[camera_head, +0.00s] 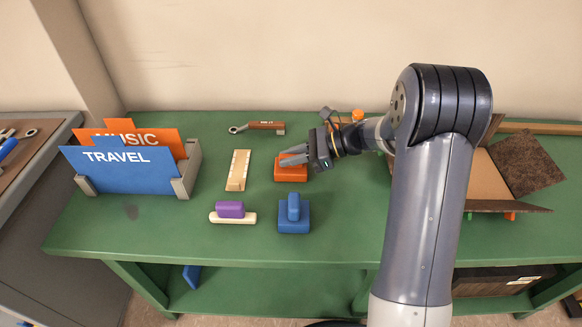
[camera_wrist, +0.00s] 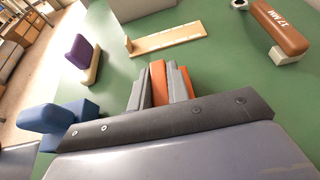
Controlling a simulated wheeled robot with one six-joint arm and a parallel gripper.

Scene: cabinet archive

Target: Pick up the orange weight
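The orange weight (camera_head: 291,174) stands on the green bench, its lower block showing beneath my fingers in the head view. My gripper (camera_head: 296,155) reaches in from the right, low over the bench. In the wrist view the weight's orange handle (camera_wrist: 158,80) fills the gap between the two grey fingers (camera_wrist: 160,88), with no green visible between. The fingers appear shut on the handle. Most of the block is hidden in the wrist view. I see no clear gap between the block and the bench.
A blue weight (camera_head: 293,216) stands just in front, a purple-handled eraser (camera_head: 232,212) at front left. A wooden strip (camera_head: 238,170) lies left, a brown-handled tool (camera_head: 258,127) behind. A blue TRAVEL folder (camera_head: 120,170) stands far left. An open cardboard box (camera_head: 487,180) is at right.

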